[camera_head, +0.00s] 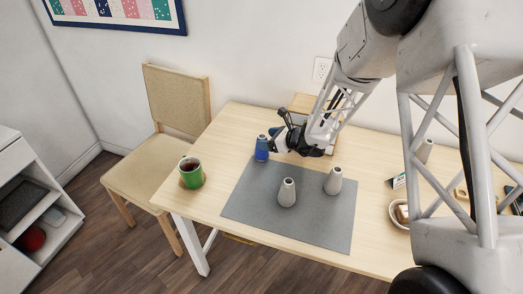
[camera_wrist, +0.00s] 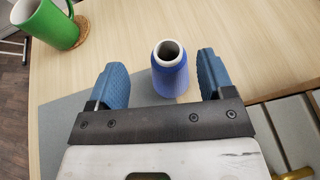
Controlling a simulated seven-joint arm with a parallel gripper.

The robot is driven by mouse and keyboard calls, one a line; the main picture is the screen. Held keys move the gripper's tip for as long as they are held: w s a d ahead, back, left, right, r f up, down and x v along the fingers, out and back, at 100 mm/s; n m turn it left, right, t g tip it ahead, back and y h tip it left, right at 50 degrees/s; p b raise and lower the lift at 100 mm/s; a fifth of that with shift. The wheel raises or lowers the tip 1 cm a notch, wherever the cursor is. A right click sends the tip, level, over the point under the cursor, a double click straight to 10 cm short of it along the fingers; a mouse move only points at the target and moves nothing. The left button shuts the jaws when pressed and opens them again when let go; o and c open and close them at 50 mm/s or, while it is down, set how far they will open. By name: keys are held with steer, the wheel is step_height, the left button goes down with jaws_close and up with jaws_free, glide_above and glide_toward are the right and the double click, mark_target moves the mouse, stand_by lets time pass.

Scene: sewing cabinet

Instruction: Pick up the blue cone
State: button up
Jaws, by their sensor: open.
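The blue cone (camera_head: 262,149) stands upright at the far left corner of the grey mat (camera_head: 250,205), on the wooden table. In the wrist view the blue cone (camera_wrist: 170,72) shows its open grey top and stands between my two blue finger pads, nearer the right one. Clear gaps show on both sides of it. My gripper (camera_wrist: 160,85) is open and empty. In the head view my gripper (camera_head: 279,137) is just right of the cone, partly hidden by its own wrist.
Two grey cones (camera_head: 287,193) (camera_head: 333,181) stand on the mat. A green mug (camera_head: 191,172) sits on a coaster at the table's left. A wooden box (camera_head: 302,103) is behind my wrist. A bowl (camera_head: 400,212) lies to the right. A chair (camera_head: 177,105) stands left.

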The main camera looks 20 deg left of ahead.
steer(key=shift+a, duration=0.15)
steer(key=shift+x, duration=2.55)
steer(key=shift+w+f, duration=0.1)
steer(key=shift+c, duration=0.2)
steer(key=c, duration=1.2)
